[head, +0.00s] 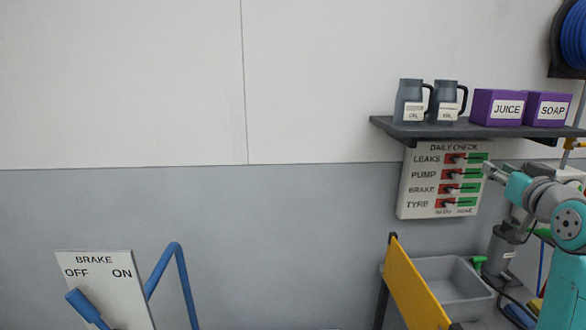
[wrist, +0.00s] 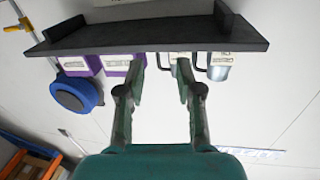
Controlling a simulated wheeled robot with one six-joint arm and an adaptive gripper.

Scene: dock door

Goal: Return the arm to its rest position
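My arm comes in from the right edge of the head view, with teal and grey links. My gripper (head: 488,168) is at the right edge of the daily check board (head: 430,207), close to the board's top rows. Whether it touches the board cannot be told. In the wrist view my gripper (wrist: 162,72) has its two fingers apart, with nothing between them. The wrist picture looks upside down.
A dark shelf (head: 385,124) above the board holds two grey jugs (head: 408,100) and purple boxes (head: 497,107). Below are a grey bin (head: 445,277) and a yellow panel (head: 415,285). A blue brake lever (head: 88,309) stands far left. The middle wall is clear.

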